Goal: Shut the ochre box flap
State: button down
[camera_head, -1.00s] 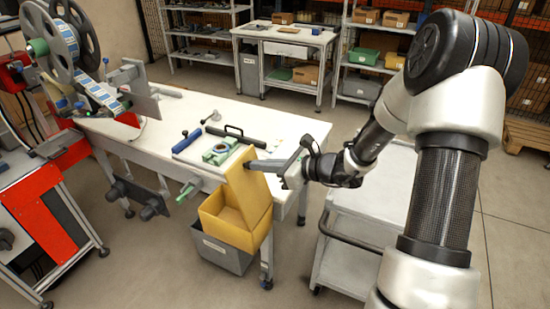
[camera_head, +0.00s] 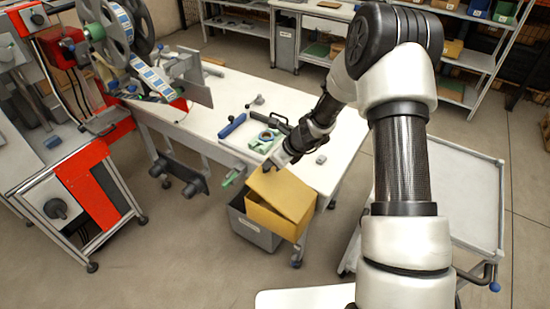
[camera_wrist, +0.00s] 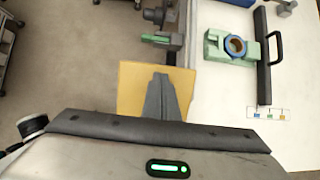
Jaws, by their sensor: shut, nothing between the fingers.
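The ochre box (camera_head: 270,221) hangs at the near end of the white workbench. Its ochre flap (camera_head: 284,193) is tilted down over the opening, with a gap still showing beneath it. My gripper (camera_head: 270,166) is at the flap's far left edge, fingers shut and empty. In the wrist view the dark grey fingers (camera_wrist: 161,92) lie in front of the ochre flap (camera_wrist: 133,88) and hide its middle. I cannot tell whether the fingertips touch it.
A grey bin (camera_head: 250,228) is beside and below the box. On the workbench (camera_head: 235,95) are a green fixture (camera_head: 264,141) and a blue-handled tool (camera_head: 232,126). A grey-white cart (camera_head: 465,190) stands to the right. A reel machine is at left.

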aim_at(261, 170)
jog(key=b+x, duration=0.1)
jog(key=x, duration=0.1)
jog(key=b+x, duration=0.1)
jog(key=x, duration=0.1)
jog(key=b+x, duration=0.1)
jog(key=x, duration=0.2)
jog(key=shift+s+f+b, duration=0.15)
jog(key=shift+s+b, duration=0.1)
jog(key=shift+b, duration=0.1)
jog(key=shift+b+x, duration=0.65)
jog(key=shift+x, duration=0.4)
jog(key=shift+s+d+f, duration=0.1)
jog(key=shift+s+f, duration=0.05)
